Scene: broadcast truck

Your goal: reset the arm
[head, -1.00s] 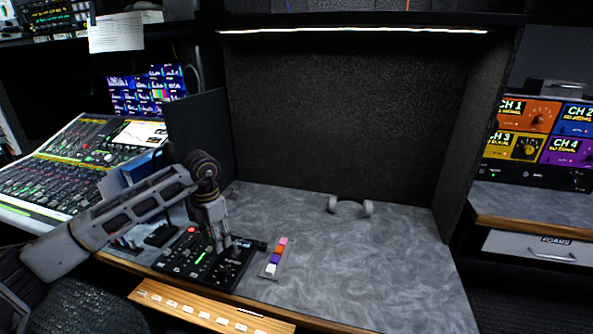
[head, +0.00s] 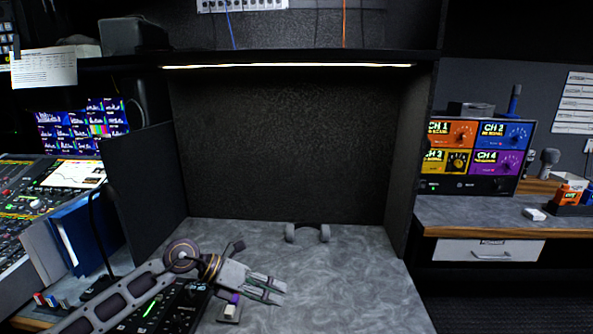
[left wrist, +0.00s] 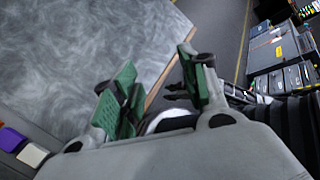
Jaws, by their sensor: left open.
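My left arm (head: 130,292) comes in from the lower left of the head view. My left gripper (head: 283,291) is above the front part of the grey marbled desk (head: 350,290). Its fingers point right. In the left wrist view the two green-padded fingers (left wrist: 158,85) are spread apart with nothing between them. My right gripper is in neither view.
A black control panel (head: 190,308) lies partly under my arm, beside a strip with coloured blocks (head: 230,308). Grey headphones (head: 307,233) lie at the back of the desk. Dark partitions (head: 150,190) close the bay. The desk's right side is clear.

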